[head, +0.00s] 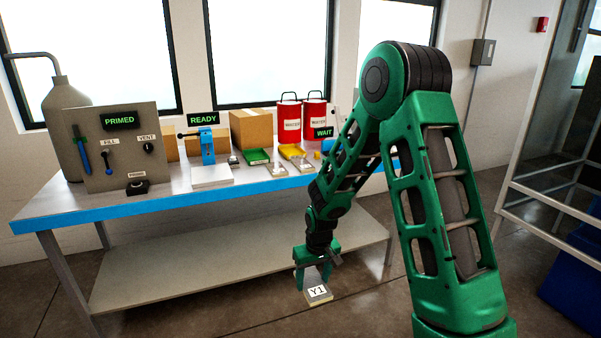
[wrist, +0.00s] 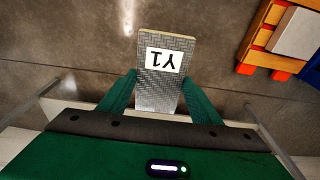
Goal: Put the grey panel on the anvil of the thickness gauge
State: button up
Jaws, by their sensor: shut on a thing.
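My gripper (head: 314,277) is shut on a grey woven-textured panel with a white label reading Y1 (head: 319,296). It holds the panel below the height of the bench top, in front of the bench. In the wrist view the panel (wrist: 160,88) sits between the two green fingers (wrist: 159,78), its far part sticking out past them. A blue upright device (head: 207,147) with a side handle stands on the bench under a READY sign. Another sign reads WAIT, and my arm hides much of what is near it. I cannot tell for sure which device is the thickness gauge, and no anvil shows clearly.
The bench (head: 60,207) has a blue front edge and a lower shelf (head: 240,260). On it are a PRIMED control panel (head: 122,165), a white slab (head: 211,177), green and yellow trays, and red cans (head: 289,122). A wooden pallet (wrist: 262,38) shows in the wrist view.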

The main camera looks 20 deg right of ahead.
aim_at(212, 172)
jog(key=z, duration=0.05)
jog(key=i, duration=1)
